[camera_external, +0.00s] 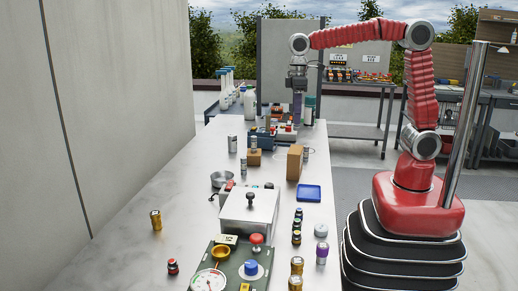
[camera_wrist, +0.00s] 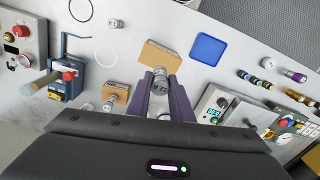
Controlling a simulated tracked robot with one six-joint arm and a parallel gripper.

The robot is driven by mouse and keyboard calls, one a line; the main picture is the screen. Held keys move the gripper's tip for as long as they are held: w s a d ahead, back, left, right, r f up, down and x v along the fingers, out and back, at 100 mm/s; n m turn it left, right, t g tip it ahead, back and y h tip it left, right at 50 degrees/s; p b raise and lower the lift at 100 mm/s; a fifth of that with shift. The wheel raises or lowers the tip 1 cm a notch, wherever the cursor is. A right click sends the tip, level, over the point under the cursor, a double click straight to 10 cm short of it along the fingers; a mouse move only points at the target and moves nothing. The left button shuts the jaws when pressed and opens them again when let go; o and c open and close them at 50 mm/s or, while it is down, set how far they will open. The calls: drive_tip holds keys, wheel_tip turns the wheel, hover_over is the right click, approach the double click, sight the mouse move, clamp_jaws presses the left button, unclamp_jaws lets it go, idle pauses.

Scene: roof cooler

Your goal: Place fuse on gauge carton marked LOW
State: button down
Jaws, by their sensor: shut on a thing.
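My gripper (camera_wrist: 161,78) is shut on a silver, capped fuse (camera_wrist: 160,85) with dark lettering, seen between the purple fingers in the wrist view. In the external view my gripper (camera_external: 298,103) hangs over the far part of the bench, and the fuse cannot be made out there. A tall brown carton (camera_external: 294,163) stands near the bench's right edge; in the wrist view this carton (camera_wrist: 160,56) lies just beyond the fingertips. A smaller brown carton (camera_external: 254,158) stands to its left, with a small metal cylinder at it in the wrist view (camera_wrist: 118,91). No LOW mark is readable.
A blue tray (camera_external: 308,193) lies right of the tall carton. A silver box with a knob (camera_external: 249,214) and a green gauge panel (camera_external: 232,265) fill the near bench. Several small cylinders stand along the right edge. The near left bench is mostly clear.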

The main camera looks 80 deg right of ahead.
sight(296, 130)
drive_tip(key=shift+f, duration=2)
drive_tip(key=shift+f, duration=1.85)
drive_tip(key=shift+f, duration=0.1)
drive_tip(key=c, duration=1.6)
unclamp_jaws()
wheel_tip(296, 130, up, 12)
drive_tip(key=shift+r, duration=0.15)
